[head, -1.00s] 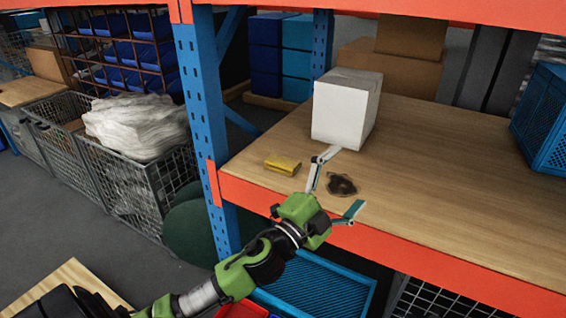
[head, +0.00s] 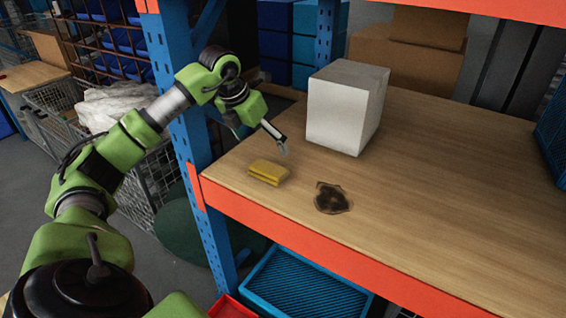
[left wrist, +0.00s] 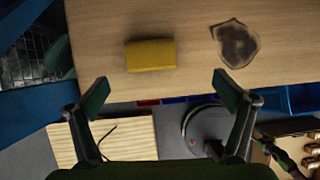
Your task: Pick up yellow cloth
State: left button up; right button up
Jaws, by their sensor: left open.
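The yellow cloth (head: 268,172) lies folded on the wooden shelf near its front left corner. My left gripper (head: 262,138) hangs above the shelf, behind the cloth in the head view, and is open and empty. In the left wrist view, the yellow cloth (left wrist: 150,55) lies ahead of the spread fingers, between their lines and nearer the left finger. The left gripper (left wrist: 162,94) does not touch it there. My right gripper is not in view.
A white box (head: 345,108) stands behind and right of the cloth. A dark stain-like patch (head: 332,198) lies to its right. The blue rack post (head: 190,120) rises close to my left arm. The wooden shelf (head: 450,190) is clear on the right.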

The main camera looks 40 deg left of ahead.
pick_arm(q)
jog(key=a, duration=0.2)
jog(key=p, duration=0.2)
send_near(268, 168)
jog(key=x, duration=0.2)
jog(key=shift+f, duration=0.3)
jog(key=p+x, duration=0.1)
jog(key=x, duration=0.2)
jog(key=shift+w+d+r, duration=0.1)
jog(key=p+x, duration=0.1)
jog(key=x, duration=0.2)
jog(key=shift+w+f+p, duration=0.1)
jog(key=shift+f+p, duration=0.1)
jog(key=shift+p, duration=0.1)
jog(key=shift+w+f, duration=0.1)
jog(key=shift+f, duration=0.1)
jog(key=c, duration=1.1)
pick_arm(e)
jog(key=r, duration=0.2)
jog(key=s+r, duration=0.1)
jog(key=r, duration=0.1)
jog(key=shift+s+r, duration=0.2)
